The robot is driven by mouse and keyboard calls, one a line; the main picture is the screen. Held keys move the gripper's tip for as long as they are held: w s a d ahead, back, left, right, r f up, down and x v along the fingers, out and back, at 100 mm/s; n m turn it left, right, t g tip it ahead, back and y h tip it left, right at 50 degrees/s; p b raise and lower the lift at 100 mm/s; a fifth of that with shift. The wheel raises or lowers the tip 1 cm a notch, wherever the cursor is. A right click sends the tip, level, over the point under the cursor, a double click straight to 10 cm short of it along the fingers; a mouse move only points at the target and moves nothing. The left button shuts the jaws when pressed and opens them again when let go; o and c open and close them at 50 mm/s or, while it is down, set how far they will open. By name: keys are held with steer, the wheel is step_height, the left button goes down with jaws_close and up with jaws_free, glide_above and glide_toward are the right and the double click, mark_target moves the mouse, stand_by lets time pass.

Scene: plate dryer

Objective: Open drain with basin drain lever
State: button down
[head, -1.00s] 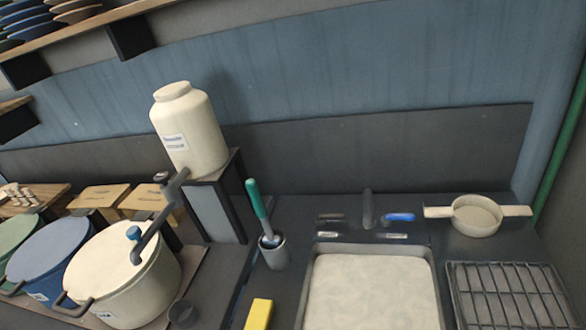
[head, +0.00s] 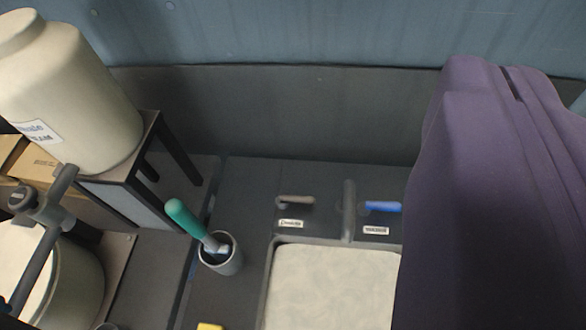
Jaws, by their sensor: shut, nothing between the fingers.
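The basin (head: 268,290) is set in the dark counter at the lower middle, full of a pale, cloudy surface. Behind its rim are two levers: a grey-brown one (head: 295,200) on the left and a blue one (head: 381,207) on the right. A grey upright spout (head: 348,212) stands between them. Each lever has a small white label in front; the left label (head: 291,223) is too small to read surely. The drain itself is hidden. My gripper's fingers do not show. A purple part of my own arm covers the right side, including the basin's right part.
A grey cup (head: 222,262) with a green-handled brush (head: 190,222) stands left of the basin. A yellow block (head: 210,326) shows at the bottom edge. A large cream jar (head: 65,100) sits on a dark stand (head: 125,180) at left, above a large pot (head: 80,285). The back wall is close behind.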

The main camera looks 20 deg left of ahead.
steer(key=w+a+f+n+g+y+p, duration=0.1)
steer(key=w+a+f+g+p, duration=0.3)
steer(key=w+f, duration=0.6)
steer(key=w+a+f+g+p, duration=0.25)
steer(key=w+f+p, duration=0.25)
steer(key=w+f, duration=0.6)
steer(key=w+a+f+g+p, duration=0.1)
steer(key=a+f+p, duration=0.1)
steer(key=f, duration=0.6)
steer(key=w+a+f+n+g+p, duration=0.1)
steer(key=w+a+f+g+p, duration=0.1)
steer(key=f, duration=0.6)
steer(key=w+a+f+g+p, duration=0.2)
steer(key=f, duration=0.6)
steer(key=shift+w+a, duration=0.15)
steer(key=shift+a, duration=0.25)
